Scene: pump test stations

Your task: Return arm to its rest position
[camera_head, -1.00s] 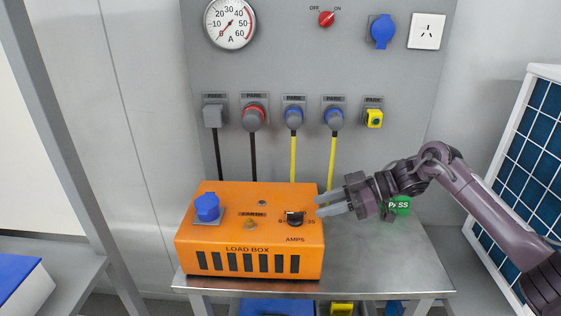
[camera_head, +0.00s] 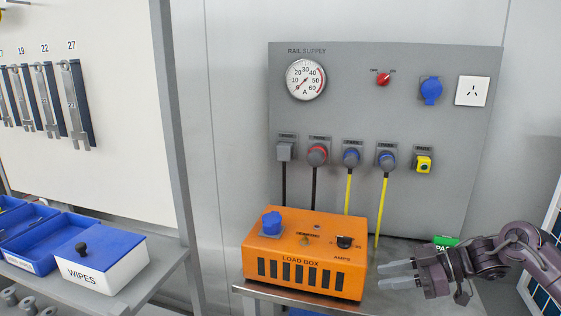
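My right gripper (camera_head: 398,275) is at the lower right, just to the right of the orange load box (camera_head: 302,276). Its two grey fingers point left and are apart, with nothing seen between them. The fingertips look clear of the box and its black amps knob (camera_head: 344,242), though the exact distance is hard to tell. My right arm comes in from the right edge. My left gripper is not in view.
The load box stands on a metal bench (camera_head: 262,290). Behind it is a grey supply panel (camera_head: 330,110) with a gauge (camera_head: 305,80), parked plugs and hanging cables. A green sign (camera_head: 445,243) is partly hidden behind my arm. At left are a wipes box (camera_head: 108,268) and hanging wrenches (camera_head: 77,110).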

